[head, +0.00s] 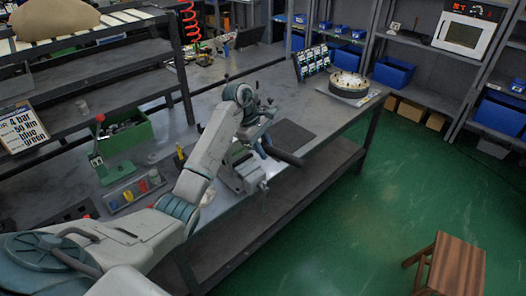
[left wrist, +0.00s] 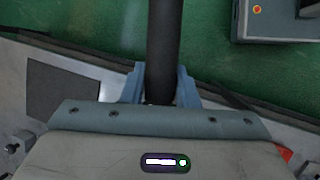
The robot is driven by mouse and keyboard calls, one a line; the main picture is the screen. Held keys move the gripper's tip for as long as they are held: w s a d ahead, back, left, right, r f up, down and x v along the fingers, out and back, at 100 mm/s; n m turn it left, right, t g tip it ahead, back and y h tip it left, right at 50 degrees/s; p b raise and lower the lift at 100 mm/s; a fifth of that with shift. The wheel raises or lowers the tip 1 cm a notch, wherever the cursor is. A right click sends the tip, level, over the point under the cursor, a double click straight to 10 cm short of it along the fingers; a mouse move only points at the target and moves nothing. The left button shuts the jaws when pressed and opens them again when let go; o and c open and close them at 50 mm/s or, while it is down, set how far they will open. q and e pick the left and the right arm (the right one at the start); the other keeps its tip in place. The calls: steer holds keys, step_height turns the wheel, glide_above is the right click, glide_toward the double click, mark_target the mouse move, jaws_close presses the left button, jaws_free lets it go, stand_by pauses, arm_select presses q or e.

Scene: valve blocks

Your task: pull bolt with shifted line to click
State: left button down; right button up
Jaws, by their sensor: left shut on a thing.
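My left gripper (head: 262,146) is over the workbench, beside a grey vise (head: 243,176). It is shut on a dark round bar (head: 286,157), which looks like a wrench handle. In the left wrist view the bar (left wrist: 164,45) runs from between the blue fingers (left wrist: 160,90) to the top edge. In the head view the bar points right and down toward the bench's front edge. The bar's other end is hidden by the gripper and arm. I cannot make out any bolt or line mark. My right gripper is not in view.
A dark mat (head: 294,134) lies right of the vise. A round flanged part (head: 348,82) and a rack of blocks (head: 312,62) stand at the bench's far end. A green box (head: 125,135) stands left. A wooden stool (head: 452,264) is on the floor.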

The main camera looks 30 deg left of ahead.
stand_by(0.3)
arm_select(q)
steer(key=shift+w+n+t+b, duration=0.3)
steer(key=shift+w+n+b, duration=0.7)
steer(key=shift+w, duration=0.25)
steer(key=shift+w+a+r+n+t+y+b, duration=0.15)
steer(key=shift+w+n+t+y+b, duration=0.2)
steer(key=shift+w+n+b, duration=0.5)
steer(key=shift+w, duration=0.25)
steer(key=shift+w+a+n+b, duration=0.15)
steer(key=shift+w+n+b, duration=0.2)
steer(key=shift+w+b, duration=0.2)
steer(key=shift+r, duration=0.15)
stand_by(0.6)
